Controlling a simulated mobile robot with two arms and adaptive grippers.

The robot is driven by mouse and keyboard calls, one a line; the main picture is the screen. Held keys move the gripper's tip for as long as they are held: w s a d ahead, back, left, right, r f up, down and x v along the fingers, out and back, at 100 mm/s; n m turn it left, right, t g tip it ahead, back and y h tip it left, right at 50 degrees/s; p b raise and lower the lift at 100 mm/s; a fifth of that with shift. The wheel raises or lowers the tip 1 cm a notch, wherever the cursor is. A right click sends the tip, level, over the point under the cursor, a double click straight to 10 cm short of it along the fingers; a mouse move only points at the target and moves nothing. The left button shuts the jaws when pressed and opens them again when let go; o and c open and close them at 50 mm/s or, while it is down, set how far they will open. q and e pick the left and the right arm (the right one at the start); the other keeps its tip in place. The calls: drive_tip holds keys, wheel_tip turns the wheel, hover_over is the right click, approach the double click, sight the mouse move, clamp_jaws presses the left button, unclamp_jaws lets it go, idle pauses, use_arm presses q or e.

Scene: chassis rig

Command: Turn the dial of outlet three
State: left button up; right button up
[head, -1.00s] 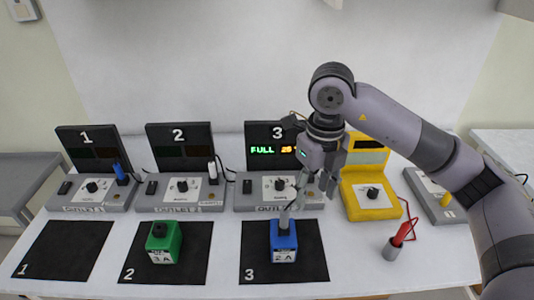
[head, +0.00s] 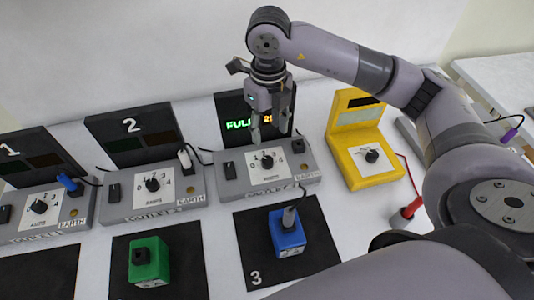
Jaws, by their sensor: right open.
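Outlet three (head: 232,188) is a grey box with a black upright panel behind it, in the middle of the head view. Its black dial (head: 267,161) sits on a white scale plate on the box top. My right gripper (head: 269,137) points down, open and empty, just above and behind the dial. I cannot tell that it touches anything. My left gripper is not in view.
A blue block (head: 288,238) with a grey plug in its top stands on mat 3 (head: 253,255). A green block (head: 149,262) stands on mat 2. Outlet two (head: 125,210) is to the left, a yellow device (head: 352,150) to the right. A red probe (head: 411,208) is farther right.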

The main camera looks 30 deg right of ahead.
sight(267, 160)
drive_tip(key=f+p, duration=0.2)
drive_tip(key=f, duration=1)
drive_tip(key=shift+w, duration=0.2)
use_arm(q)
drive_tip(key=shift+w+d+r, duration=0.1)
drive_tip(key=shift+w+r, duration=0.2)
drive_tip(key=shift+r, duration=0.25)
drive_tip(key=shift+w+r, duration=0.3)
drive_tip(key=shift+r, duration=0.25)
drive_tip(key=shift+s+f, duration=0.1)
use_arm(e)
clamp_jaws()
